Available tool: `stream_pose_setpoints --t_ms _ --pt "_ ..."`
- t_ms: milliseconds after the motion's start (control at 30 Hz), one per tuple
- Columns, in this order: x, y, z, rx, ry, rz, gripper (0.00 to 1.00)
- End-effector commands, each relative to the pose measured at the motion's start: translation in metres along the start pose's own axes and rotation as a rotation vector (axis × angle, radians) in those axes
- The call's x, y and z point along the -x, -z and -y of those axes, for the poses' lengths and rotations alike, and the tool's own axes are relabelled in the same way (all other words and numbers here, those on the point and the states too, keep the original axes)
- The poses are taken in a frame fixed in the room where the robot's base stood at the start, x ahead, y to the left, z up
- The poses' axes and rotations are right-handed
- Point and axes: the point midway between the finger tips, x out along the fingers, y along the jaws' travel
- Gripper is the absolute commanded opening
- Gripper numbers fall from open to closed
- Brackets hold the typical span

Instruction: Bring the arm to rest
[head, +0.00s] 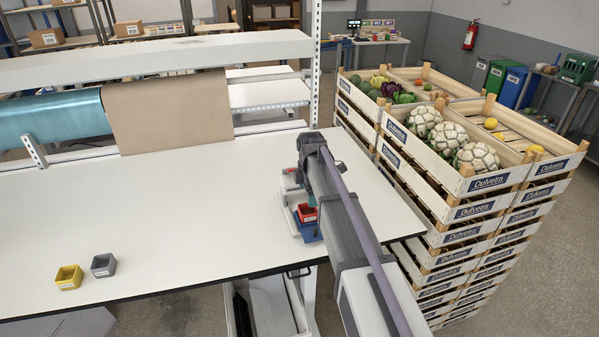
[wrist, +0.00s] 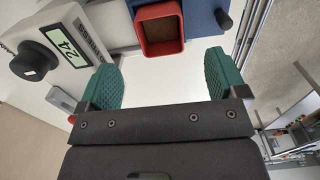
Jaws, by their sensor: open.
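In the wrist view, my gripper (wrist: 163,80) shows two green fingertips spread wide apart with nothing between them. Beyond the fingertips is a red bin (wrist: 174,37) on a blue holder. In the head view, my arm reaches in from the lower right over the table's right end. The arm hides most of my gripper there. The red bin (head: 307,213) shows just left of the arm, at the table's right edge, above the blue holder (head: 308,232).
A grey device with a display (wrist: 68,44) and a black knob stand close beside my gripper. A yellow bin (head: 69,277) and a grey bin (head: 103,265) sit on the white table (head: 180,210). Stacked vegetable crates (head: 470,212) stand right of the arm. The table's middle is clear.

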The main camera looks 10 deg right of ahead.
Motion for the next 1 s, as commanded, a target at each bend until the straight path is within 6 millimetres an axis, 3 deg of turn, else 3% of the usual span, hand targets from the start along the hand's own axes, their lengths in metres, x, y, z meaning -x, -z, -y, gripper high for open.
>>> stream_pose_setpoints --t_ms 167,267,367,467,500,600,667,733,1000 --pt "0.000 0.000 0.000 -0.095 0.000 0.000 0.91" --pt "0.000 0.001 0.011 -0.351 0.000 0.000 0.91" --pt "-0.006 0.007 0.068 -0.776 0.000 0.001 0.91" --pt "-0.023 0.016 0.153 -1.249 0.000 0.001 0.91" --pt "-0.032 0.020 0.190 -1.419 0.000 0.001 0.91" --pt "-0.047 0.027 0.255 -1.654 -0.001 0.001 0.91" --pt "-0.053 0.029 0.277 -1.673 -0.001 0.001 0.91" --pt "-0.059 0.031 0.290 -1.670 -0.001 0.001 0.91" --pt "-0.057 0.030 0.284 -1.667 0.000 0.001 0.91"
